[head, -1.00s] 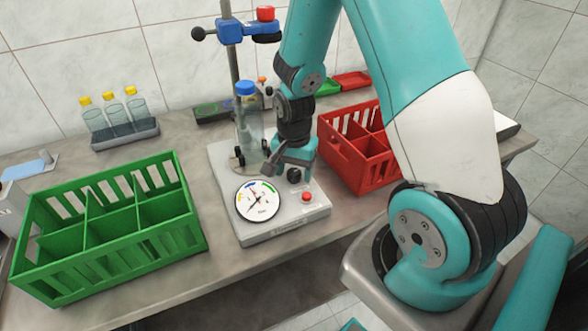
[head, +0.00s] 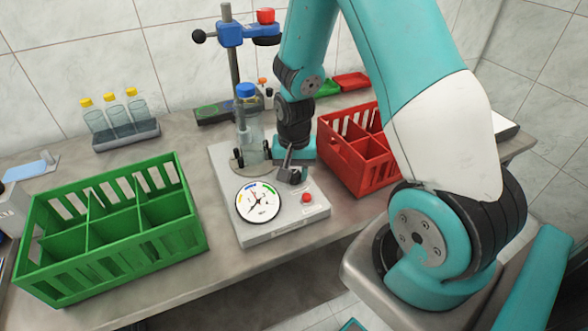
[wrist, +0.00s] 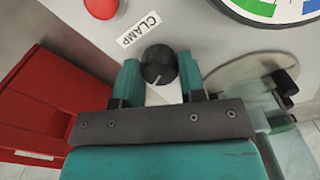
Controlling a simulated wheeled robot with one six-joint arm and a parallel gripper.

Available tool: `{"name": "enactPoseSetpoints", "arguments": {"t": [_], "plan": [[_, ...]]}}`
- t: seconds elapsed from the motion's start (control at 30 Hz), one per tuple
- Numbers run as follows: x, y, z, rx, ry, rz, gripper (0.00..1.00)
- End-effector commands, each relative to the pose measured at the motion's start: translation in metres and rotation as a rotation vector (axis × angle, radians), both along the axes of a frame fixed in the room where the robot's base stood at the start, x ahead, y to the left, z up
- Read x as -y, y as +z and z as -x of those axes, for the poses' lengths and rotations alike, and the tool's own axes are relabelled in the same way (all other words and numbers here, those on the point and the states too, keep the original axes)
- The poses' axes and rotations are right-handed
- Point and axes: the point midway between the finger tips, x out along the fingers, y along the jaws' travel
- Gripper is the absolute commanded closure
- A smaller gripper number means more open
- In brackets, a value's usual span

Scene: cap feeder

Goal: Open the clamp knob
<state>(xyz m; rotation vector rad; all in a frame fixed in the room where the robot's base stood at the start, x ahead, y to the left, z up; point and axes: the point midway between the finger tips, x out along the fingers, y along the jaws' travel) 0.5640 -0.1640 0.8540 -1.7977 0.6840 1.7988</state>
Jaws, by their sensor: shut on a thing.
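The clamp knob (wrist: 158,65) is round and black with a pale pointer line. In the wrist view it sits between the two teal fingers of my gripper (wrist: 160,77), beside the "CLAMP" label (wrist: 139,30). My gripper is shut on it. In the head view my gripper (head: 292,170) is low over the front right part of the grey machine base (head: 275,236), and largely hides the knob. A clear bottle with a blue cap (head: 246,90) stands upright on the base, just left of my gripper, at the black clamp jaws (head: 238,159).
A round dial (head: 258,201) and a red button (head: 307,198) are on the base near the knob. A green crate (head: 110,240) stands left, a red crate (head: 340,150) close right. A stand with a blue arm (head: 232,34) rises behind. Three yellow-capped bottles (head: 115,110) stand at the back left.

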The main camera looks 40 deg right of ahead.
Motion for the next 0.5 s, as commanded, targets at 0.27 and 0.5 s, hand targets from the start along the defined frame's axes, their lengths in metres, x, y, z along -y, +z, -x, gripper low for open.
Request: {"name": "enactPoseSetpoints", "arguments": {"t": [0.27, 0.5], "plan": [[-0.0004, 0.0015, -0.0004, 0.000, 0.261, 0.000, 0.86], [-0.0007, 0.0013, -0.0005, 0.000, 0.489, 0.000, 0.86]]}}
